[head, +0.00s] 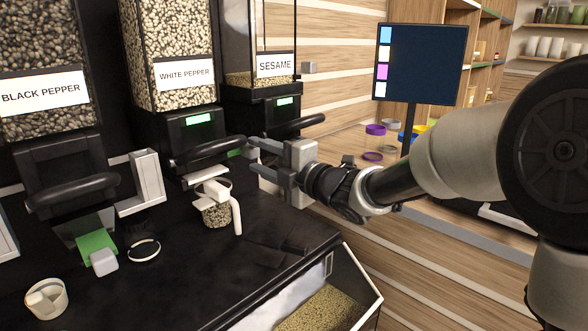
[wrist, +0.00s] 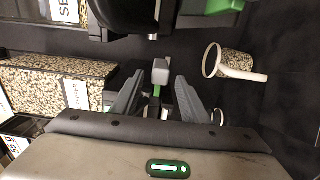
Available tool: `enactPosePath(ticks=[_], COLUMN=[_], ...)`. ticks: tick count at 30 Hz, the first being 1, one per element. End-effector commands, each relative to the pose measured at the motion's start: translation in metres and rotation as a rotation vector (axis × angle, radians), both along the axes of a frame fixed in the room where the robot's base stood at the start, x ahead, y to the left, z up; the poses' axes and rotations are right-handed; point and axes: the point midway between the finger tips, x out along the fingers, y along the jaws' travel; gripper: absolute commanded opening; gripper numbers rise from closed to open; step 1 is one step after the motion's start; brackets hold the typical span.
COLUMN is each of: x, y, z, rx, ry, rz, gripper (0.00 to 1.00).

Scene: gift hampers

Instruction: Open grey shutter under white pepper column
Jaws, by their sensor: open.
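The white pepper column (head: 168,50) stands in the middle of the dispenser row, with a black handle (head: 212,150) on its base. Under it, a pale grey shutter knob (head: 207,174) shows just above a white-rimmed cup (head: 217,214) holding pepper. My gripper (head: 252,158) is open, to the right of the knob at about its height, with its fingers pointing left. In the wrist view a grey knob (wrist: 160,72) with a green strip lies between and beyond the open fingers (wrist: 160,98). I cannot tell if they touch it. The cup also shows there (wrist: 237,64).
Black pepper (head: 45,90) and sesame (head: 258,40) columns flank it. A green plate (head: 97,243) with a grey knob (head: 104,262) sits under black pepper. A white cup (head: 46,299) and a white ring (head: 144,250) are on the black counter. A screen (head: 420,65) stands at right.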

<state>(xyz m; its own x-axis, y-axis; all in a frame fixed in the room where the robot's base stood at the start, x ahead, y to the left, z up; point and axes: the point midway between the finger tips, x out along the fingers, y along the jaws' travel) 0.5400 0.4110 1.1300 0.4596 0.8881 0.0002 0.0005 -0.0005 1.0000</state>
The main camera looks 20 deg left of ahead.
Motion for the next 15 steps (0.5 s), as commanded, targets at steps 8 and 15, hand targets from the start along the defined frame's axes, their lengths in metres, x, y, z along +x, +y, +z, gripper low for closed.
enactPosePath(ticks=[8, 15], x=[-0.031, -0.053], y=[-0.064, -0.104], z=[0.002, 0.001], rx=[-0.002, -0.001], ry=[-0.001, -0.002], rz=[-0.005, -0.004], gripper=[0.41, 0.41])
